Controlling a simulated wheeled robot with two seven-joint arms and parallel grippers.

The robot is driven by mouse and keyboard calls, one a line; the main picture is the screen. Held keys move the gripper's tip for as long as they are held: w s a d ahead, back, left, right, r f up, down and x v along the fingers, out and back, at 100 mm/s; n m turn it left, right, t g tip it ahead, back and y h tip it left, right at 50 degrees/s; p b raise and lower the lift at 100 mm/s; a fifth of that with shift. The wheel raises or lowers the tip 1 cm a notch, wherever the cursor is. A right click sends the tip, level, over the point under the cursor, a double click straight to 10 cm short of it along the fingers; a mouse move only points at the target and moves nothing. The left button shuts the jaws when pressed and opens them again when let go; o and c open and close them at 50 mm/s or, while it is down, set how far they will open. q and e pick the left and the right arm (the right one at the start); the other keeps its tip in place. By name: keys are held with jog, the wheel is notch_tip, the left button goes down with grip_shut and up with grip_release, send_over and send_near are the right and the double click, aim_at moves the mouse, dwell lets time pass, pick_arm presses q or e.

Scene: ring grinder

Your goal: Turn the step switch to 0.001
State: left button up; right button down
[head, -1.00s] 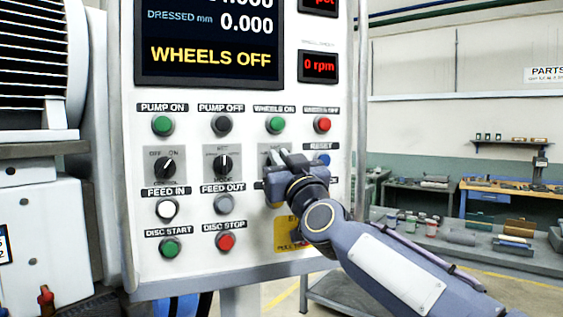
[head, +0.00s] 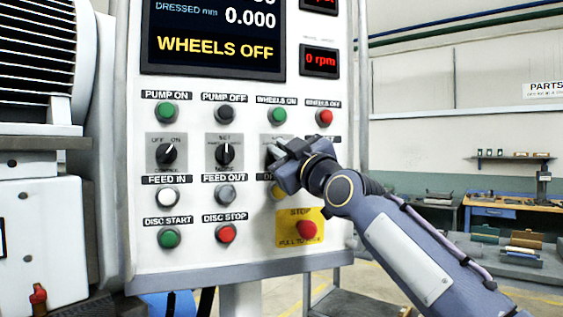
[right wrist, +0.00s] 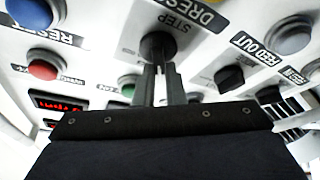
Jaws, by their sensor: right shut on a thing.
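The step switch is a black rotary knob on a grey plate (head: 268,141), third in the row of knobs; in the head view my gripper hides most of it. In the right wrist view the dark step knob (right wrist: 158,46) sits by the "STEP" label, with the fingertips at it. My right gripper (head: 278,151) is shut on this knob, and it also shows in the right wrist view (right wrist: 158,72). The scale marks around the knob are too small or hidden to read. My left gripper is not in view.
The off-on knob (head: 167,154) and the set knob (head: 225,153) are to the left. Around are the green wheels-on button (head: 278,116), the red wheels-off button (head: 324,118) and the red stop button (head: 306,229). The display (head: 213,40) reads "WHEELS OFF".

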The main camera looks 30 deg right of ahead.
jog(key=shift+w+f+n+g+y+b, duration=0.15)
jog(key=shift+f+n+g+y+b, duration=0.15)
jog(key=shift+n+y+b, duration=0.5)
jog(key=shift+w+f+n+g+y+b, duration=0.15)
jog(key=shift+n+g+b, duration=0.25)
jog(key=shift+n, duration=0.8)
jog(key=c, duration=1.5)
grip_release()
jog(key=shift+s+r, duration=0.15)
jog(key=shift+s, duration=0.05)
jog(key=shift+w+d, duration=0.1)
jog(key=shift+w, duration=0.05)
